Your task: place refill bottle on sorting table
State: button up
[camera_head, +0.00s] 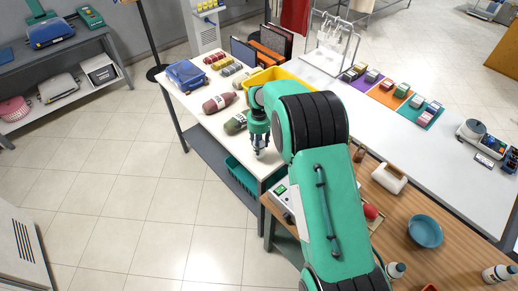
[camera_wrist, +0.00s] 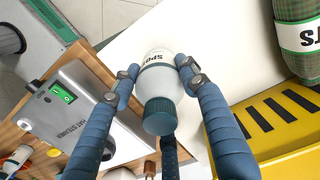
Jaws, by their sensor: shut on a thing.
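The refill bottle (camera_wrist: 158,82) is white with a dark green cap and a partly visible "SPO…" label. In the wrist view it lies between the two blue fingers of my gripper (camera_wrist: 158,72), which are shut on it. In the head view my gripper (camera_head: 260,146) points down over the near end of the white sorting table (camera_head: 236,146), close to its edge. The bottle is mostly hidden there by the fingers. I cannot tell whether its base touches the tabletop.
A yellow bin (camera_head: 265,76) and a green laundry bag (camera_head: 235,122) are close to my gripper. A reddish bag (camera_head: 218,103) lies farther left. A wooden counter (camera_head: 395,215) with a mat steamer (camera_wrist: 80,125) adjoins the near end. Bare tabletop shows left of my gripper.

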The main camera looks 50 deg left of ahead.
jog(key=shift+f, duration=1.35)
jog(key=o, duration=1.4)
jog(key=shift+f, duration=0.15)
notch_tip(320, 180, up, 12)
jog(key=shift+r, duration=0.2)
